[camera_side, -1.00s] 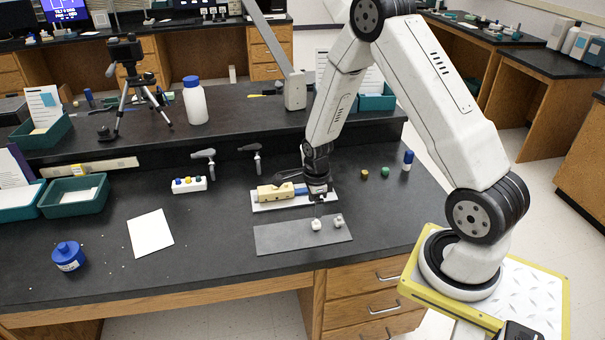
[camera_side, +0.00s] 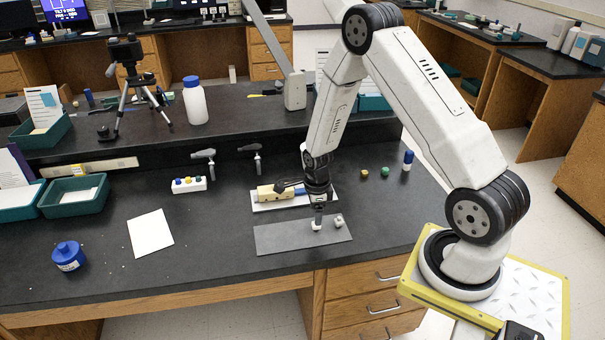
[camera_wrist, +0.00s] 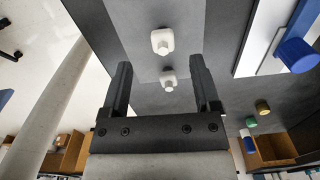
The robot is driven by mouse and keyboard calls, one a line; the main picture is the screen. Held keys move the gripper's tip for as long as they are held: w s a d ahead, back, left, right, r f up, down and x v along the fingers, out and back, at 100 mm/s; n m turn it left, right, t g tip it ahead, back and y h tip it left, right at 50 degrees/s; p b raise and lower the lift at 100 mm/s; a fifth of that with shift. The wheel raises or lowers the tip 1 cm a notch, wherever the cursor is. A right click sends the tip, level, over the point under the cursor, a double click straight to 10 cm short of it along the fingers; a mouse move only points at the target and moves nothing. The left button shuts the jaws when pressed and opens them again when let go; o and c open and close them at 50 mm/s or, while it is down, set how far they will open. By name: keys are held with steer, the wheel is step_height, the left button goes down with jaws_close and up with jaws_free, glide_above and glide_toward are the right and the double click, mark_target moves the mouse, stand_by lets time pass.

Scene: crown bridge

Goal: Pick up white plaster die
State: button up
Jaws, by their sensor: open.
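Two small white tooth-like pieces stand on the grey mat (camera_side: 275,238). The left one (camera_side: 317,226) is a blocky white piece, and it also shows in the wrist view (camera_wrist: 162,41). The right one (camera_side: 338,221) has a knobbly top and shows lower in the wrist view (camera_wrist: 168,79). I cannot tell for certain which is the plaster die. My gripper (camera_side: 318,216) points down just above the left piece in the side view. In the wrist view its fingers (camera_wrist: 161,62) are spread wide, with nothing held between them.
Behind the mat, a white tray (camera_side: 265,207) holds a yellow-and-blue tool (camera_side: 277,190), close to my gripper. Small gold and green pots (camera_side: 385,171) and a blue-capped vial (camera_side: 408,160) stand to the right. The bench left of the mat is mostly clear around a white sheet (camera_side: 150,233).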

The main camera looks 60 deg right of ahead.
steer(key=shift+f, duration=0.1)
steer(key=shift+d+f, duration=0.2)
steer(key=shift+f, duration=2.3)
jaws_close()
